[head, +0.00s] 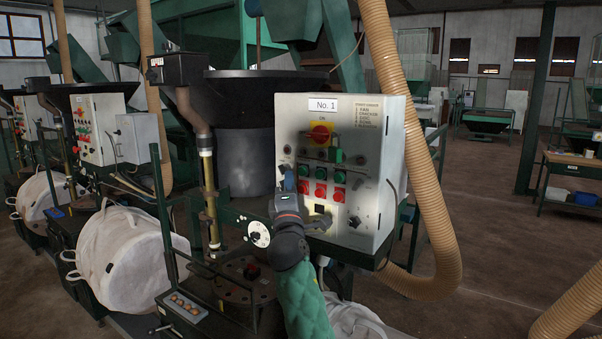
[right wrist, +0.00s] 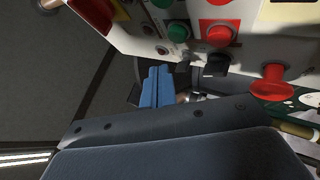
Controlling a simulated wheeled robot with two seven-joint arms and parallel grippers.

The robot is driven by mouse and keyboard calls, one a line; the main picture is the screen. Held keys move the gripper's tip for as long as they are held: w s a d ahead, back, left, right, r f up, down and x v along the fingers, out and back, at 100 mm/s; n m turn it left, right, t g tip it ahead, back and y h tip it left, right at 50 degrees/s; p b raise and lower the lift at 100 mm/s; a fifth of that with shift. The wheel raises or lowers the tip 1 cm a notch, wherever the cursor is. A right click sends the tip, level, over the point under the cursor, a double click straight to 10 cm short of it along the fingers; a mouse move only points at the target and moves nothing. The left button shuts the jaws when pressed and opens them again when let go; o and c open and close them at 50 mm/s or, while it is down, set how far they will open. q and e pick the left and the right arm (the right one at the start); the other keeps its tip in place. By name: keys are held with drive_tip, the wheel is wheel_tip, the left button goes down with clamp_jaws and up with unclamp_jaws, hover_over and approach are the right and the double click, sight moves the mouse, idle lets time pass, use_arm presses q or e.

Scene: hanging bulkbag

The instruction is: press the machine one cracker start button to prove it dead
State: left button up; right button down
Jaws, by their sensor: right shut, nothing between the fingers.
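The machine one control box (head: 365,190) is pale grey with a "No. 1" label (head: 322,106). Under that are a row of green buttons (head: 320,172) and a row of red buttons (head: 320,189). In the right wrist view the fingers (right wrist: 156,88) show beside the panel, near a green button (right wrist: 180,31) and red button (right wrist: 219,34). Contact cannot be told. My left gripper is out of view.
A beige corrugated hose (head: 425,190) runs down the box's right side. A black drum (head: 243,140) stands behind the box. A white bulk bag (head: 130,255) and a second control box (head: 95,130) are at left. Open floor lies to the right.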

sight(302, 171)
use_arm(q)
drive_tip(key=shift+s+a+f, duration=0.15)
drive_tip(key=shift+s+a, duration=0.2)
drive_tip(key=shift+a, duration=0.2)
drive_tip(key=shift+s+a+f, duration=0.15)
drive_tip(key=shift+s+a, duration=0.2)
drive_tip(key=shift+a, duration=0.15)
use_arm(e)
drive_tip(key=shift+w+d, duration=0.7)
drive_tip(key=shift+w, duration=0.25)
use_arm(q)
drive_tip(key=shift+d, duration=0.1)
